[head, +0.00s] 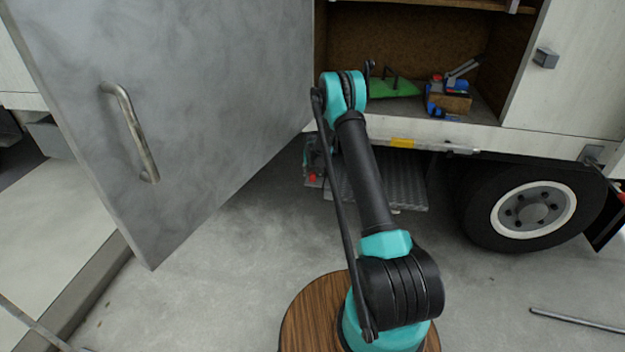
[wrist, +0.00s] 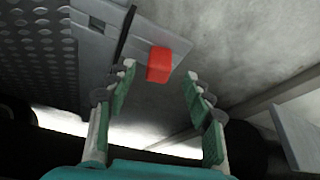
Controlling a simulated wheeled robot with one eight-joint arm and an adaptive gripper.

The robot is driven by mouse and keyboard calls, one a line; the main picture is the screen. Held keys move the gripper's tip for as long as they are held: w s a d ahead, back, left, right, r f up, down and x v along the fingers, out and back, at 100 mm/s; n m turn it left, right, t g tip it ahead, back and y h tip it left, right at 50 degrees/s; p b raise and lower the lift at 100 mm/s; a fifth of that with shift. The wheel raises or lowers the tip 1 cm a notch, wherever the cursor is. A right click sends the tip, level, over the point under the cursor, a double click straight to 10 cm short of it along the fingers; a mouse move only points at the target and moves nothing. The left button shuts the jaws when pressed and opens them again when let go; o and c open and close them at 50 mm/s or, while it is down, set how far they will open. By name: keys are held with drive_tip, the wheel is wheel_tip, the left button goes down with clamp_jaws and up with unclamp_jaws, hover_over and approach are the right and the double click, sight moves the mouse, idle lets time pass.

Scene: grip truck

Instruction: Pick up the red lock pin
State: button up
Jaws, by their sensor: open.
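The red lock pin (wrist: 159,65) shows in the wrist view as a small red block on a grey bracket (wrist: 110,45). It lies between and just beyond the tips of my gripper (wrist: 160,74). The green-padded fingers are spread apart, with nothing held between them. I cannot tell how far the tips are from the pin in depth. In the head view a small red spot (head: 312,177), probably the pin, shows below the truck body beside the folded step (head: 390,190). My arm hides most of my gripper there.
The open grey door (head: 220,90) with its handle (head: 127,130) stands on the left. The truck's wheel (head: 533,210) is on the right. The open compartment (head: 400,40) holds a green object (head: 395,88) and tools. A metal rod (head: 577,320) lies on the floor.

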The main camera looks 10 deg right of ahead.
sight(313, 173)
drive_tip(key=shift+w+x, duration=0.2)
drive_tip(key=shift+x, duration=1.7)
drive_tip(key=shift+d+r, duration=0.1)
clamp_jaws()
